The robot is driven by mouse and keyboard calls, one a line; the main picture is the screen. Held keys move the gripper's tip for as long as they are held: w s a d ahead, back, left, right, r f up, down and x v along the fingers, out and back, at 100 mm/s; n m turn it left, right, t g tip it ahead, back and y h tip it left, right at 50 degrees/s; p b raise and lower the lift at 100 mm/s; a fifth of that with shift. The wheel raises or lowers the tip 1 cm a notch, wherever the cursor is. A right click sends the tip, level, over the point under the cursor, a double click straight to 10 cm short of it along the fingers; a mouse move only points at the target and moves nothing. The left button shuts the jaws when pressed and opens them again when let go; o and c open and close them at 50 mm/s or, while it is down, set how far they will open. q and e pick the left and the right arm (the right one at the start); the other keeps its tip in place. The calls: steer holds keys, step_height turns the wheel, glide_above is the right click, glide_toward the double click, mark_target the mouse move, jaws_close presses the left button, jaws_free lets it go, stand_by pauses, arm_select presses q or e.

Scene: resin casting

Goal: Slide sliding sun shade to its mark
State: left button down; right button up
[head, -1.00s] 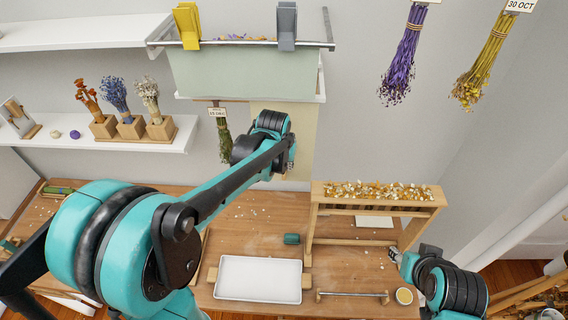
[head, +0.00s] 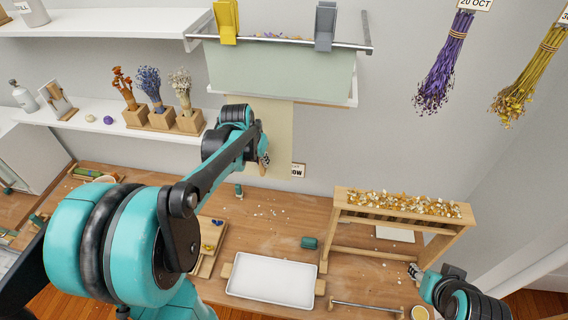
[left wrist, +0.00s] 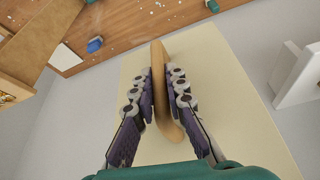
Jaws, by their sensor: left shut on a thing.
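The sliding sun shade is a flat beige panel (head: 277,140) hanging against the wall below a pale green box. Its wooden handle bar (left wrist: 158,75) runs between the fingers of my left gripper (left wrist: 160,88) in the left wrist view. My left gripper (head: 264,158) is shut on this handle, and my arm covers the panel's left part in the head view. A small white label (head: 298,170), partly readable as "OW", is on the wall just right of the panel. My right gripper (head: 414,271) is low at the right, apart from the shade; its finger state is unclear.
The pale green box (head: 285,68) with yellow and grey clips is above the panel. A shelf (head: 85,122) with dried flowers is left. The table below holds a white tray (head: 272,280), a wooden rack (head: 400,205) and a small teal object (head: 309,242).

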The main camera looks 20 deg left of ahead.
arm_select(q)
steer(key=a, duration=0.2)
steer(key=s+a, duration=0.1)
steer(key=a, duration=0.1)
steer(key=shift+a, duration=0.15)
steer(key=c, duration=1.5)
jaws_free()
steer(key=shift+a, duration=0.1)
steer(key=shift+c, duration=0.2)
steer(key=shift+s+a, duration=0.1)
steer(key=shift+a, duration=0.05)
steer(key=v, duration=1.2)
